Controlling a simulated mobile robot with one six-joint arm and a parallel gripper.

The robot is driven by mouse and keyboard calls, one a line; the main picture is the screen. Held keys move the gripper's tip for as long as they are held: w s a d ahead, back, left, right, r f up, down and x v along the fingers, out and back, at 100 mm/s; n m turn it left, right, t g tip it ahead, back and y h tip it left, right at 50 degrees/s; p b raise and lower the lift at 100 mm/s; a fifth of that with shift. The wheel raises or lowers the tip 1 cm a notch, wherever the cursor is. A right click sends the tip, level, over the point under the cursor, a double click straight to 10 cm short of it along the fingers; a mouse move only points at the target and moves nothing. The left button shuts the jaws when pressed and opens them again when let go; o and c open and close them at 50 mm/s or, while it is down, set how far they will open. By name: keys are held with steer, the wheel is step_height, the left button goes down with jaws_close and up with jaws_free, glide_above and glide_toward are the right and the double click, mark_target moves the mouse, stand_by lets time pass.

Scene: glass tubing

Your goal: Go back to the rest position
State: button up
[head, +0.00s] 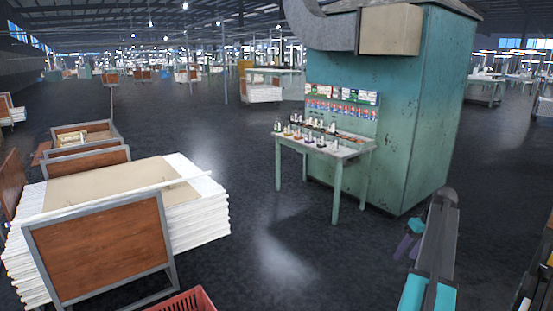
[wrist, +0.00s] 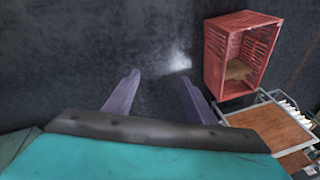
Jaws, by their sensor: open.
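My gripper (wrist: 163,88) shows in the wrist view with its two purple fingers spread apart and nothing between them. Dark floor lies beyond the fingertips. In the head view my arm rises at the lower right, and the gripper (head: 406,240) shows small and partly hidden beside the arm link. It is over open floor, apart from the table and the stacks.
A red crate (wrist: 238,58) stands on the floor; its rim shows in the head view (head: 186,300). A small green table (head: 340,153) stands before a green booth (head: 430,110). Middle floor is clear.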

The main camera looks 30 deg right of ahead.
steer(key=w+a+f+n+g+y, duration=0.1)
steer(key=w+a+f, duration=0.5)
steer(key=a, duration=0.4)
steer(key=w+a+f+n+g+y, duration=0.1)
steer(key=w+a+f+n, duration=0.15)
steer(key=a+f, duration=0.7)
steer(key=w+a+f+g, duration=0.2)
steer(key=w+a+f, duration=0.4)
steer(key=a, duration=0.5)
steer(key=s+a+f+n+g, duration=0.1)
steer(key=s+a+f+n, duration=0.1)
steer(key=a+f, duration=0.8)
steer(key=s+a+f+g, duration=0.1)
steer(key=s+a+f, duration=0.25)
steer(key=a, duration=0.35)
steer(key=s+a+f+g, duration=0.1)
steer(key=s+a+f, duration=0.1)
steer(key=s+a, duration=0.3)
steer(key=s+a+f+g, duration=0.1)
steer(key=s+a+f, duration=0.15)
steer(key=a, duration=0.55)
steer(key=s+a+f+m+h, duration=0.1)
steer(key=s+a+f+h, duration=0.1)
steer(key=s, duration=0.6)
steer(key=s+a+f+m+h, duration=0.1)
steer(key=s+a+f, duration=0.2)
steer(key=s, duration=0.5)
steer(key=shift+f+g+h, duration=0.25)
steer(key=shift+g+h, duration=0.05)
steer(key=shift+h, duration=0.1)
